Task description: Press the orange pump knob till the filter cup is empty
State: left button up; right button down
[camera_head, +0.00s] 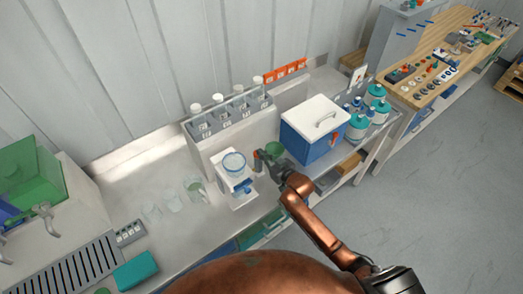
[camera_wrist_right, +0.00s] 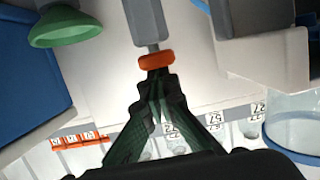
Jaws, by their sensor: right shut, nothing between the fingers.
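The orange pump knob (camera_wrist_right: 156,60) sits on the end of a grey shaft in the right wrist view. My right gripper (camera_wrist_right: 157,76) is shut and empty, with its fingertips right at the knob; they look to meet it, but I cannot be sure of contact. In the head view my right gripper (camera_head: 263,160) is just right of the white filter stand (camera_head: 236,184). The clear filter cup (camera_head: 234,163) with a blue rim stands on top of it. The cup also shows in the wrist view (camera_wrist_right: 297,122); its liquid level cannot be told. My left gripper is out of view.
A green funnel-like vessel (camera_head: 274,149) stands close to my right gripper. A blue cooler with a white lid (camera_head: 318,115) is to its right. Clear beakers (camera_head: 174,203) stand left of the stand. Numbered bottles (camera_head: 218,98) line the back rack.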

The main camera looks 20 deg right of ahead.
jog(key=s+d+r+p, duration=0.1)
jog(key=s+d+r, duration=0.2)
jog(key=s+r, duration=0.3)
jog(key=shift+s+d+r+p, duration=0.2)
jog(key=shift+s+p, duration=0.1)
jog(key=shift+s, duration=1.3)
jog(key=shift+f, duration=0.1)
